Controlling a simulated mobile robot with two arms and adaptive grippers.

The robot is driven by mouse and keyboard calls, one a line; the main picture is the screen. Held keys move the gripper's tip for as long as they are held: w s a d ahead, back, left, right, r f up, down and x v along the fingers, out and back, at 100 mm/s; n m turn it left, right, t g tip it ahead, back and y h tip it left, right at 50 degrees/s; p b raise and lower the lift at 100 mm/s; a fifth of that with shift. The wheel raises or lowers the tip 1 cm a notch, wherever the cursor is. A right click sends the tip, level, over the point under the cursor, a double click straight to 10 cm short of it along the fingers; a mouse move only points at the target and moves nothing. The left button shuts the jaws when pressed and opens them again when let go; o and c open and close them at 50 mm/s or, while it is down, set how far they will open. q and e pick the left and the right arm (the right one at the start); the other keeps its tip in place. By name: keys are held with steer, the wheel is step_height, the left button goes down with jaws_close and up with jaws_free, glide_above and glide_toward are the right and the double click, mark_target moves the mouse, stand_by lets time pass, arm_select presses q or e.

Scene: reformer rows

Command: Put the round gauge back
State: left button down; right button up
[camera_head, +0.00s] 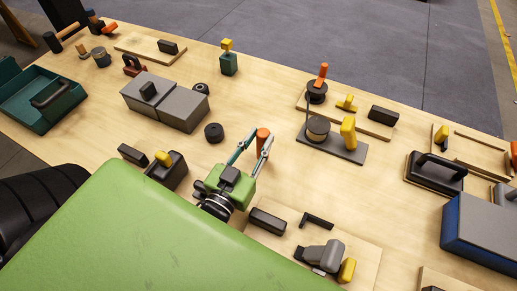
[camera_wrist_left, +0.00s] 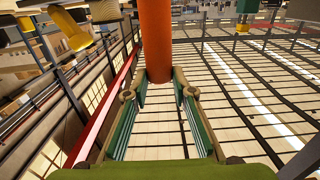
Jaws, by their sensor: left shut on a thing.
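My left gripper (camera_head: 257,145) is over the middle of the wooden table. Its fingers are shut on an orange cylinder (camera_head: 263,133), which looks like a handle. In the left wrist view the orange cylinder (camera_wrist_left: 155,40) stands between the two fingertips (camera_wrist_left: 159,93) and runs out of the top of the picture. I cannot tell whether it belongs to the round gauge; no gauge face shows. A similar orange handle (camera_head: 322,70) stands upright on a dark round piece (camera_head: 317,90) at the back. My right gripper does not show.
A grey plate with a round spool and yellow handle (camera_head: 348,130) lies right of the gripper. A black ring (camera_head: 214,132) and grey blocks (camera_head: 182,106) are to its left. A toggle clamp (camera_head: 322,256) is in front, a blue box (camera_head: 478,232) at right. Bare table (camera_head: 260,90) lies behind.

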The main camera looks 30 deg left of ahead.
arm_select(q)
steer(key=shift+f, duration=0.55)
steer(key=shift+r, duration=0.15)
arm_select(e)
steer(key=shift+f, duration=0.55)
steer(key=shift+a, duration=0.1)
arm_select(q)
steer(key=shift+s+f+b, duration=0.15)
steer(key=shift+f+b, duration=0.15)
steer(key=shift+f, duration=0.35)
steer(key=c, duration=2)
jaws_free()
steer(key=o, duration=0.3)
steer(key=shift+f, duration=0.2)
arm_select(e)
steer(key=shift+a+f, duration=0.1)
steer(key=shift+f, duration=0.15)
arm_select(q)
steer(key=shift+r, duration=0.1)
